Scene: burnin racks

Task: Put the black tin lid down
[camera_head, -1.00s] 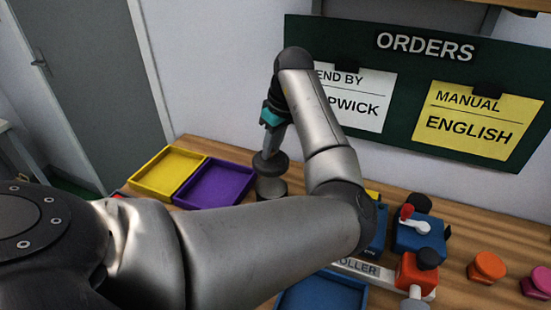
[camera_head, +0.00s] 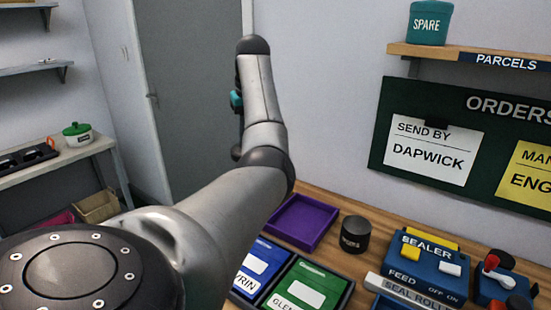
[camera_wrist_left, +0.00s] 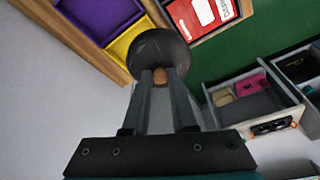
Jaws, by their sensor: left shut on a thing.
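The black tin lid (camera_wrist_left: 158,45) is a dark round disc in the left wrist view. My left gripper (camera_wrist_left: 160,76) is shut on its small brown knob. In the head view my arm hides most of this gripper, and only a dark edge of the lid (camera_head: 236,152) shows left of the arm. The lid is held in the air, left of the bench and in front of the grey door. The black tin (camera_head: 354,234) stands on the wooden bench beside the purple tray (camera_head: 302,222), apart from the lid. My right gripper is not in view.
The blue sealer (camera_head: 425,262) stands right of the tin, with a lever device (camera_head: 498,288) beyond. Blue and green items (camera_head: 300,288) lie in front of the purple tray. A side shelf (camera_head: 70,155) at the left holds a white pot (camera_head: 78,136). Bare wood shows around the tin.

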